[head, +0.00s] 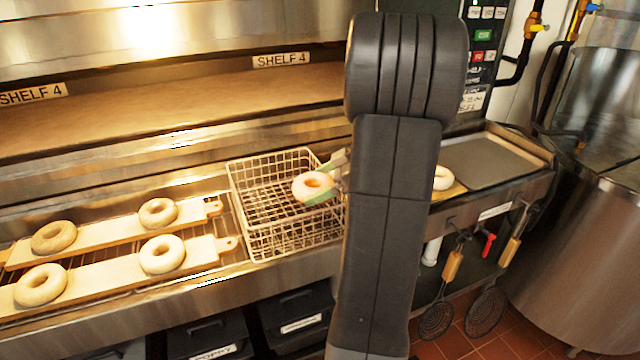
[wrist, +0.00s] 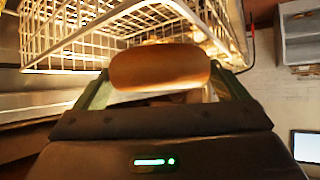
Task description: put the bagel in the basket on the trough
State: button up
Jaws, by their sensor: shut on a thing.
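The bagel (head: 313,187) is pale and ring-shaped in the head view. In the wrist view the bagel (wrist: 160,68) shows as a browned side between the green fingers. My gripper (wrist: 165,85) is shut on it, and part of the gripper (head: 335,172) shows in the head view. The wire basket (head: 262,243) stands on the steel trough (head: 215,292). The bagel appears over the basket's right part in the head view; its exact height is unclear. The basket's wire wall (wrist: 85,45) fills the top of the wrist view. My arm hides part of the basket's right side.
Two wooden boards (head: 205,251) with several bagels lie left of the basket. Another bagel (head: 443,178) lies right of my arm, near a flat metal tray (head: 490,160). Skimmers (head: 487,308) hang from the front edge. A large steel kettle (head: 590,220) stands at right.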

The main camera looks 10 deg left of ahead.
jog(key=shift+f+b, duration=0.55)
jog(key=shift+b, duration=0.15)
jog(key=o, duration=0.7)
jog(key=shift+r, duration=0.1)
jog(key=r+p, duration=0.2)
jog(key=shift+p, duration=0.4)
jog(key=v, duration=0.3)
jog(key=b+v, duration=0.1)
jog(key=v, duration=0.3)
jog(key=b+v, duration=0.1)
jog(key=v, duration=0.3)
jog(key=shift+d+f, duration=0.1)
jog(key=shift+d, duration=0.3)
